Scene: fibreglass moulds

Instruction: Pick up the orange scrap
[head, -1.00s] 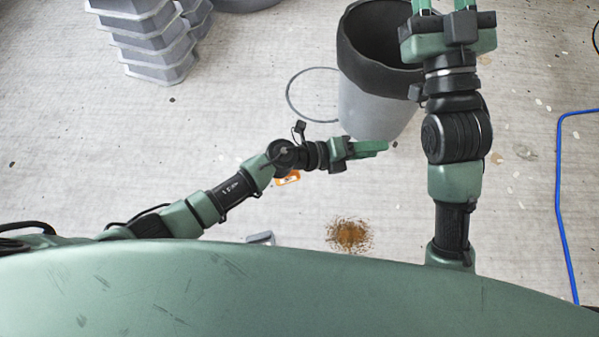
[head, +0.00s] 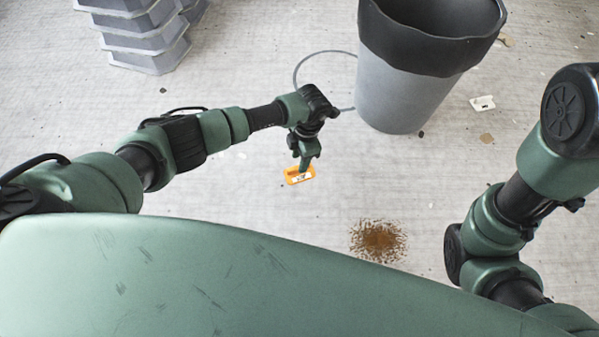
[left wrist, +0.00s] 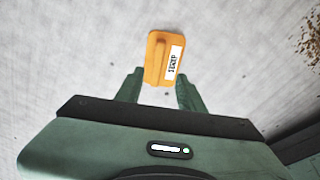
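The orange scrap (head: 299,175) lies flat on the floor in the head view, a small orange piece with a white label. In the left wrist view the orange scrap (left wrist: 160,58) is just ahead of the fingertips, with its label on the right side. My left gripper (head: 304,164) points down over it and hides part of its upper edge. In the left wrist view my left gripper (left wrist: 157,80) has its fingers apart, with nothing held. My right arm is at the right of the head view, but its gripper is out of the picture.
A grey bin with a dark rim (head: 400,90) stands right of my left gripper, near a thin ring (head: 297,72) on the floor. Stacked grey moulds (head: 150,45) are at the back left. A brown granular patch (head: 378,241) lies front right. Floor around the scrap is clear.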

